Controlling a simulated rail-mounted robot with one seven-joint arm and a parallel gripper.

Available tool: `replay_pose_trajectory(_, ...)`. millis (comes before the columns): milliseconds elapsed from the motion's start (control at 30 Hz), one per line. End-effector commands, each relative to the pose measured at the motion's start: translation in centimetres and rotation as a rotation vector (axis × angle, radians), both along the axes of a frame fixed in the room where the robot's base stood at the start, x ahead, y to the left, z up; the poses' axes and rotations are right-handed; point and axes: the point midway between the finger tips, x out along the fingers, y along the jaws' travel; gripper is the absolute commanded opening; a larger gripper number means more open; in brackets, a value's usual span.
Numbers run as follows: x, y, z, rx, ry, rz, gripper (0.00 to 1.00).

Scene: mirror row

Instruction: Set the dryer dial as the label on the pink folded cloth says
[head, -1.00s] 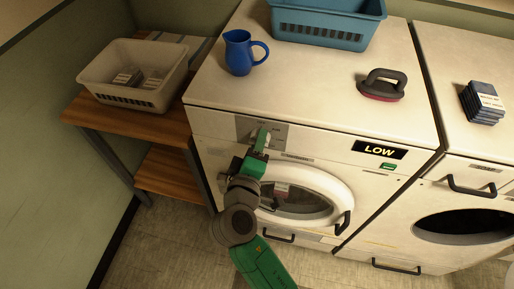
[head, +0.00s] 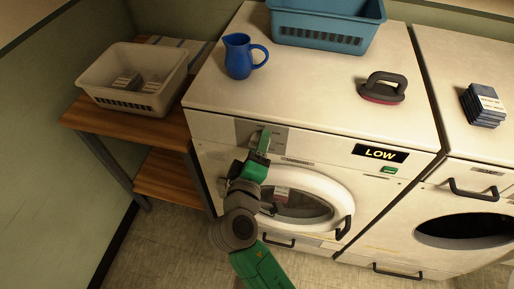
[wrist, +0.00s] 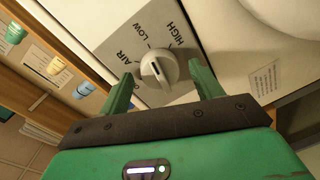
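The dryer dial (wrist: 158,69) is a pale round knob on a grey plate marked AIR, LOW and HIGH, with a partly hidden mark at the lower left. Its dark line appears to point toward LOW. The dryer's display (head: 381,153) reads LOW. My gripper (wrist: 161,70) is open, with its green fingers on either side of the dial; I cannot tell whether they touch it. In the head view my gripper (head: 264,141) is at the dryer's panel and covers most of the dial. A small pinkish labelled thing (head: 281,192) shows at the dryer's round window; its label is unreadable.
A blue jug (head: 239,56), a blue basket (head: 318,35) and a dark-handled iron-like object (head: 383,88) stand on the dryer. A wooden shelf (head: 150,127) with a pale basket (head: 133,98) is at left. Dark folded cloths (head: 483,106) lie on the right machine.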

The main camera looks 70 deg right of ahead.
Motion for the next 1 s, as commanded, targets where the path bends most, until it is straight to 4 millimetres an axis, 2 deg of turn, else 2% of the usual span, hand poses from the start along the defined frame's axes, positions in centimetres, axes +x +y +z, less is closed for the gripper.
replay_pose_trajectory(167,0.0,0.5,0.0,0.0,0.001,0.001,0.65)
replay_pose_trajectory(400,-0.6,5.1,0.4,0.001,0.001,0.004,0.65)
replay_pose_trajectory(600,-1.0,7.5,0.6,0.0,0.001,0.001,0.65)
replay_pose_trajectory(1000,-1.1,7.7,0.6,0.0,0.0,0.0,0.65)
